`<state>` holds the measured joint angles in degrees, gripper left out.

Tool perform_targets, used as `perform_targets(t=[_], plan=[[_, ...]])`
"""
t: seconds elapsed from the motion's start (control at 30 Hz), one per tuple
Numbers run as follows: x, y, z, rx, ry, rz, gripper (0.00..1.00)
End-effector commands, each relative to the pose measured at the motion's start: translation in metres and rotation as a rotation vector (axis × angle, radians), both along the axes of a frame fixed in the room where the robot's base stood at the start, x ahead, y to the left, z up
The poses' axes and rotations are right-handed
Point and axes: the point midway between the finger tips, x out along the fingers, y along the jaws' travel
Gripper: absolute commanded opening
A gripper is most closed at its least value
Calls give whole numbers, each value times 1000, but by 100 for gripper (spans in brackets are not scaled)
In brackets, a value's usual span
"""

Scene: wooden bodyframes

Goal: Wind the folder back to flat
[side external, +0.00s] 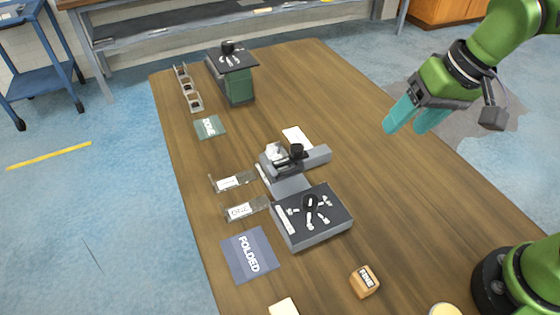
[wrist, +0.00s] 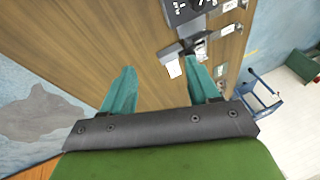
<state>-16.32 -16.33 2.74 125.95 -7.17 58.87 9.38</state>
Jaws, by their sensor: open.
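A grey machine (side external: 288,182) with a black knob (side external: 296,151) and a flat arm reaching right stands mid-table; it seems to be the folder. Its bend angle is too small to tell. In the wrist view the machine (wrist: 196,48) shows at the upper right, partly behind a finger. In front of it is a grey box (side external: 318,237) with a black lever (side external: 310,204) and white labels on top. My gripper (side external: 409,128) is open and empty, above the table's right side, well apart from both; its teal fingers (wrist: 163,68) are spread in the wrist view.
A blue FOLDED mat (side external: 250,256), a wooden FINE block (side external: 364,281) and clear labelled trays (side external: 240,209) lie nearby. A green box (side external: 239,88) with a black top stands at the far end, beside a clear rack (side external: 187,88). The table's right side (side external: 380,170) is bare.

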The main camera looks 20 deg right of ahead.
Motion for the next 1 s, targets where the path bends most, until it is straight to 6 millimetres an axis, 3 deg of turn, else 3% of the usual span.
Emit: perform_targets(t=[0.03, 0.2, 0.4, 0.57, 0.73, 0.87, 1.0], plan=[[8, 20, -5, -12, 54, 4, 60], [29, 82, -18, -64, 209, -83, 60], [44, 141, -31, -126, 325, -324, 60], [52, 146, -16, -113, 339, -544, 60], [49, 143, -19, -113, 359, -632, 60], [49, 142, -33, -115, 359, -635, 60], [49, 142, -61, -117, 361, -634, 60]])
